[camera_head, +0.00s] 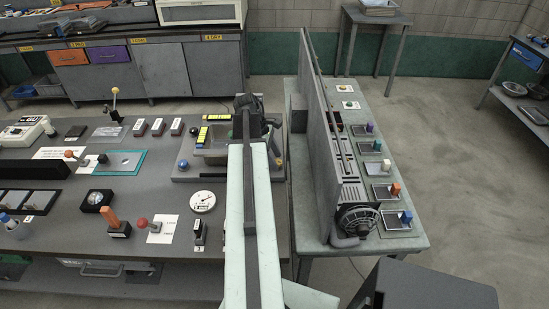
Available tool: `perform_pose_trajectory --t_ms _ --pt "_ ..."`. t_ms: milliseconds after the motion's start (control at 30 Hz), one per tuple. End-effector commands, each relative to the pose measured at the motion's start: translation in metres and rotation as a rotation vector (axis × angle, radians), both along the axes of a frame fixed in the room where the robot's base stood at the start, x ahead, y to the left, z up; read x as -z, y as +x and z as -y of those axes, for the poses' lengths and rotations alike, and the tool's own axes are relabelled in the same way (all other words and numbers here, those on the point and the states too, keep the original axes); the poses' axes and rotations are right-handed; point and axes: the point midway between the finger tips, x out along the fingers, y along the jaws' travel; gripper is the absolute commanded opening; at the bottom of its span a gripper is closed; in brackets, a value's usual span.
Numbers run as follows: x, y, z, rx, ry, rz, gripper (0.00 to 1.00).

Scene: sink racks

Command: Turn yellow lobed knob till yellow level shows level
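My arm runs up the middle of the view. My dark gripper (256,122) is at its far end, over the right part of a grey panel (205,175) at the bench's right end. The finger gap does not show clearly, so I cannot tell if it is open or shut. A yellow strip, apparently the yellow level (202,136), stands upright on the panel left of my gripper; its reading is too small to tell. A small yellow piece (278,163) shows right of my arm, perhaps part of the yellow lobed knob. The arm hides much around it.
A blue ball knob (183,164) sits at the panel's left. A tall grey partition (318,150) stands close on the right, on a second table (405,241) with coloured knobs. Switches, a dial (203,201) and a red-ball lever (143,223) are on the bench left of my arm.

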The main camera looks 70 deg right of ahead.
Motion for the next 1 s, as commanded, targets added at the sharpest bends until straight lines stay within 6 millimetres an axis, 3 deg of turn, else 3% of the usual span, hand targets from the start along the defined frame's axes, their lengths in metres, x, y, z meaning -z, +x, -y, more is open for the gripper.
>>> perform_pose_trajectory --t_ms 267,633,1000 --pt "-0.011 0.003 -0.001 -0.002 0.001 0.0 0.55" --pt "-0.071 0.027 -0.005 -0.002 0.0 0.0 0.55" --pt "-0.072 0.03 -0.006 -0.001 -0.001 0.0 0.55"
